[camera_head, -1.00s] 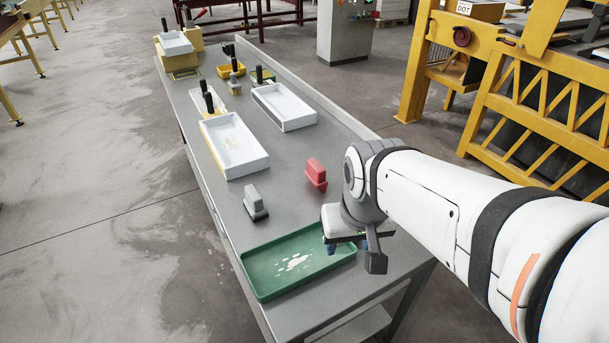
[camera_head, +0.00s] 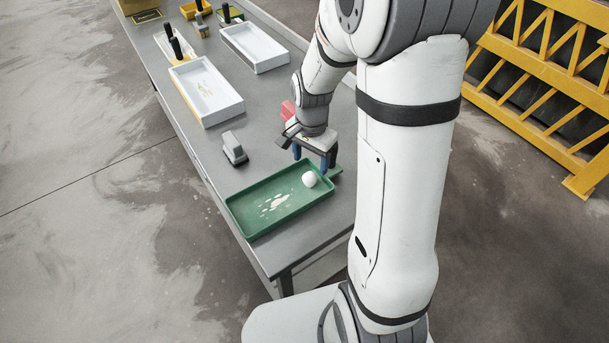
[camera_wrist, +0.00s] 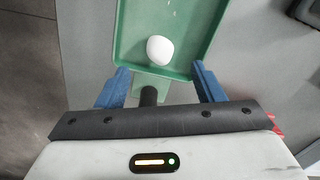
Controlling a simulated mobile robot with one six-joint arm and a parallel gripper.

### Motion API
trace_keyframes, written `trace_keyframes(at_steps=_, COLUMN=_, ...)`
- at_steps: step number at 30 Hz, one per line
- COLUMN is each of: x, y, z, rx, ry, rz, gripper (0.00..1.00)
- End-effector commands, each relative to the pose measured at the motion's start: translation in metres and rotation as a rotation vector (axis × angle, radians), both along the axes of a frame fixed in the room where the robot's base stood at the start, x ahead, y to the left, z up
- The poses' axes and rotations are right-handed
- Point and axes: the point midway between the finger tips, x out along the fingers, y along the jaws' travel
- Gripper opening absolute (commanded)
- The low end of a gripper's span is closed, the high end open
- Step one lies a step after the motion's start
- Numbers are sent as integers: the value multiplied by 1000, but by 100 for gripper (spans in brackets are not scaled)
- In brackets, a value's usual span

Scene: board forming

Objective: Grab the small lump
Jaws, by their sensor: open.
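The small lump (camera_head: 309,179) is white and rounded. It lies in the green tray (camera_head: 240,212), near the tray's right end in the head view. In the wrist view the lump (camera_wrist: 160,50) sits ahead of my fingertips and roughly centred between them, inside the tray (camera_wrist: 124,30). My gripper (camera_head: 311,160) is open and empty above the tray's far right edge. Its blue fingers (camera_wrist: 161,80) are apart and do not touch the lump. White smears (camera_head: 274,203) mark the tray floor left of the lump.
A grey-handled tool (camera_head: 234,148) stands behind the tray on the metal table (camera_head: 205,165). A red tool (camera_head: 288,110) is partly hidden behind my gripper. White trays (camera_head: 207,90) and brushes stand farther back. The table's front edge is close to the green tray.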

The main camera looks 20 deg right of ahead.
Motion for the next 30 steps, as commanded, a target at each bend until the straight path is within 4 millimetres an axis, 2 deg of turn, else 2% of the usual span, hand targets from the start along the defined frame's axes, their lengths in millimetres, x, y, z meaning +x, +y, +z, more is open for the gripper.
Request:
trace_keyframes(at_steps=12, x=-6, y=2, z=-53, rx=1, ry=4, rz=1, gripper=62)
trace_keyframes(at_steps=15, x=-5, y=2, z=-61, rx=0, ry=1, rz=1, gripper=62)
trace_keyframes(at_steps=23, x=-5, y=1, z=-64, rx=0, ry=0, rz=0, gripper=62)
trace_keyframes(at_steps=30, x=-5, y=1, z=-64, rx=0, ry=0, rz=0, gripper=44)
